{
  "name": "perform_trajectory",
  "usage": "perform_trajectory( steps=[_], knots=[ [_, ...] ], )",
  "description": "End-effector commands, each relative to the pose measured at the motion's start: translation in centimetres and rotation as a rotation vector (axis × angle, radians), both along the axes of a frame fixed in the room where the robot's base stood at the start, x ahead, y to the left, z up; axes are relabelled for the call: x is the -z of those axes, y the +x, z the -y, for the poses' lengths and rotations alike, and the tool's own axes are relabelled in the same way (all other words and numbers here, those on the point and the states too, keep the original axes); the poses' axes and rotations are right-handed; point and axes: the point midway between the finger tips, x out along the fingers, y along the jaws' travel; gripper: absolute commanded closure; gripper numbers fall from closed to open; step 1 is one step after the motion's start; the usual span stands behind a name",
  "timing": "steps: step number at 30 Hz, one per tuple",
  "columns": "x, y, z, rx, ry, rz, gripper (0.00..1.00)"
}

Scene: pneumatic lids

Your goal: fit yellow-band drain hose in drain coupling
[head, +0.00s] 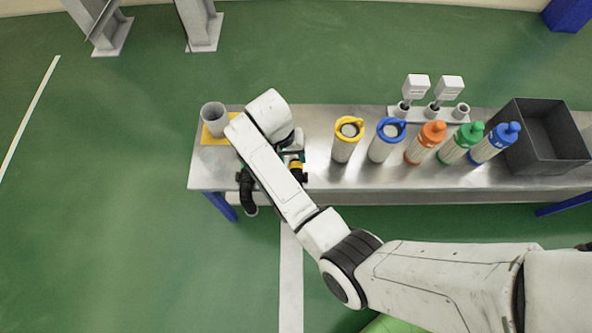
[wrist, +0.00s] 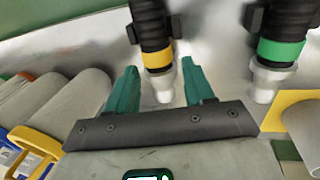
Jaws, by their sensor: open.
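The yellow-band drain hose (wrist: 157,58) is black with a pale end fitting, in the wrist view. My gripper (wrist: 160,70) is open, with one teal finger on each side of the hose's end. I see a gap beside the fitting and cannot tell whether either finger touches it. In the head view, the yellow band (head: 297,166) shows beside my gripper (head: 290,156), partly hidden by my arm. A grey open-topped cylinder (head: 213,117) stands on a yellow plate (head: 208,138) at the table's left end. It may be the drain coupling. It also shows in the wrist view (wrist: 309,132).
A green-band hose (wrist: 281,50) is close beside the yellow-band hose; a black hose (head: 247,190) hangs over the table's front edge. Canisters with yellow (head: 342,149) and blue (head: 380,149) lids, several capped bottles (head: 458,150) and a dark bin (head: 517,158) stand farther right.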

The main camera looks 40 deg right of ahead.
Motion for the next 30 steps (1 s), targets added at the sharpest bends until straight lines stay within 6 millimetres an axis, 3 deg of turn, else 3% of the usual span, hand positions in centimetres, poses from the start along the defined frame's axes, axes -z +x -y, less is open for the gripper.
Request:
perform_trajectory(
  steps=[7,17,30],
  knots=[
    [3.5,-1.0,0.4,-0.001,0.0,-0.002,0.48],
    [4.0,-1.0,0.6,0.0,0.001,-0.001,0.48],
    [4.0,-1.0,0.6,0.0,0.0,0.0,0.89]
  ],
)
